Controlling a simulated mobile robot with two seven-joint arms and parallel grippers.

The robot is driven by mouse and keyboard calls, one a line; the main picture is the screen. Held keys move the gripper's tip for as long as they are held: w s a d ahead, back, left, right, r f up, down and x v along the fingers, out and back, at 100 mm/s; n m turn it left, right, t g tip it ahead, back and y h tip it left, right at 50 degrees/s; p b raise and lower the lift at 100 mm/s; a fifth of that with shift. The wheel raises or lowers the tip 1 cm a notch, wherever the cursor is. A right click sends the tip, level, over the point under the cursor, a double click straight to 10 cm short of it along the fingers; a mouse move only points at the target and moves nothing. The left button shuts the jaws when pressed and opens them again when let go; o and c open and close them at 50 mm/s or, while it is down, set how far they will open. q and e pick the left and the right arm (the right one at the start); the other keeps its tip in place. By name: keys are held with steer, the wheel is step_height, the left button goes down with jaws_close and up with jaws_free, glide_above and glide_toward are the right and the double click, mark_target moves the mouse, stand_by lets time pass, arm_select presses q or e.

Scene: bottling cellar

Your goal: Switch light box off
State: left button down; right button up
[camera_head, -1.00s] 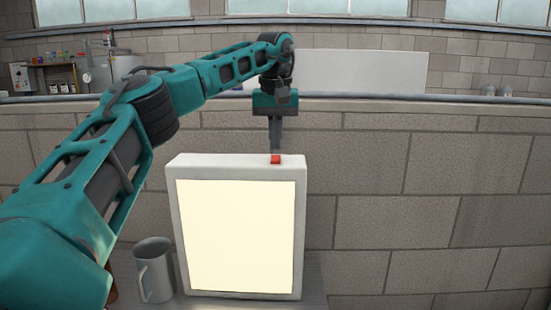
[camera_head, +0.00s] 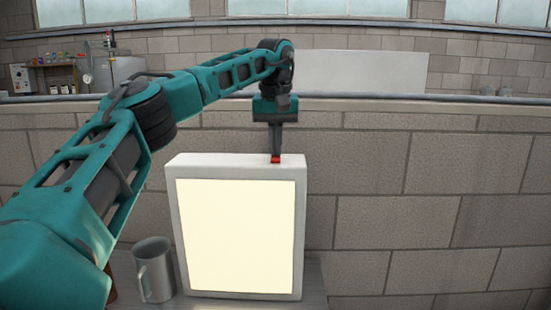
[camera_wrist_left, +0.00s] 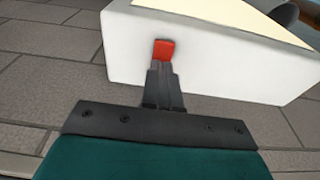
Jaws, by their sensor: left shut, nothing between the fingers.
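The light box (camera_head: 180,230) is a white upright case on a small metal table; its front panel (camera_head: 240,235) glows pale yellow. A red switch (camera_head: 275,160) sits on its top edge, right of the middle. My left gripper (camera_head: 275,154) points down, shut and empty, with its fingertips at the red switch. In the left wrist view the shut fingertips (camera_wrist_left: 160,66) meet the near edge of the red switch (camera_wrist_left: 164,48); they appear to touch it. The right gripper is in neither view.
A grey metal mug (camera_head: 154,270) stands on the table (camera_head: 316,285) just left of the light box. A block wall (camera_head: 400,190) rises behind. A metal tank and a shelf with jars stand at the far left.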

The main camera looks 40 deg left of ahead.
arm_select(q)
steer(key=shift+f, duration=0.35)
steer(key=shift+r, duration=0.1)
step_height(320, 180, up, 3)
steer(key=shift+f+p, duration=0.15)
steer(key=shift+p, duration=0.85)
steer(key=shift+r, duration=2.1)
